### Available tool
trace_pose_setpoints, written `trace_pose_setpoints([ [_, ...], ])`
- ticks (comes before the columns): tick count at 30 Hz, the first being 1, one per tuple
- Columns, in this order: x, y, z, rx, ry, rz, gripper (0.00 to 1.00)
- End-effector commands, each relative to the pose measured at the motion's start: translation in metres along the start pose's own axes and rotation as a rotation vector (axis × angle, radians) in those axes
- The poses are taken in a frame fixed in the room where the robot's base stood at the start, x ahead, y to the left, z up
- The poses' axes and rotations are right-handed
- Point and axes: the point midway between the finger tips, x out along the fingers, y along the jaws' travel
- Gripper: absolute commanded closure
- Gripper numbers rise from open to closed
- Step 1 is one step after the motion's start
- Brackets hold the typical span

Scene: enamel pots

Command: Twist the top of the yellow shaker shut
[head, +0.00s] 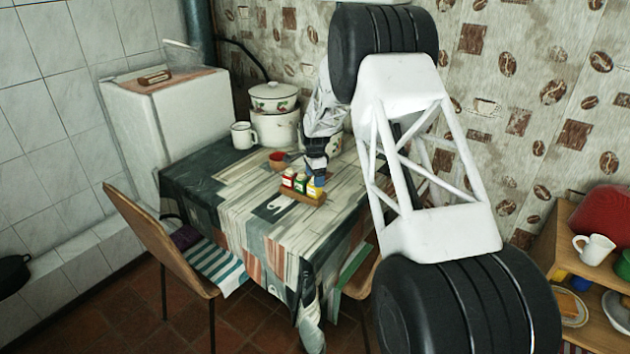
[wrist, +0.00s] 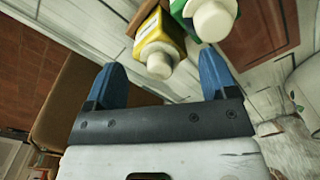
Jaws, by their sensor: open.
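The yellow shaker (head: 314,189) stands at the right end of a small wooden rack (head: 303,197) on the table. In the wrist view the yellow shaker (wrist: 160,38) shows its white top (wrist: 158,66) between the two blue fingers of my gripper (wrist: 161,62). The fingers are open, with a gap on both sides of the top. In the head view my gripper (head: 318,178) is just above the yellow shaker and partly hides its top. I cannot tell from these views whether the top is loose.
The green shaker (wrist: 205,15) stands right beside the yellow one, near a finger in the wrist view. A red shaker (head: 288,178) is at the rack's left end. The table's front left (head: 240,215) is clear.

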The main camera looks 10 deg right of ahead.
Motion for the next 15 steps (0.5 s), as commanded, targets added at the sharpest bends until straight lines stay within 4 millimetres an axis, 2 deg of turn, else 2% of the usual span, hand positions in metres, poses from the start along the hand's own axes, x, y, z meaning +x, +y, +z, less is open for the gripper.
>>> trace_pose_setpoints([
  [5,-0.005,0.0,0.0,0.0,0.0,-0.001,0.21],
  [15,-0.028,0.0,0.0,0.0,0.0,-0.001,0.21],
])
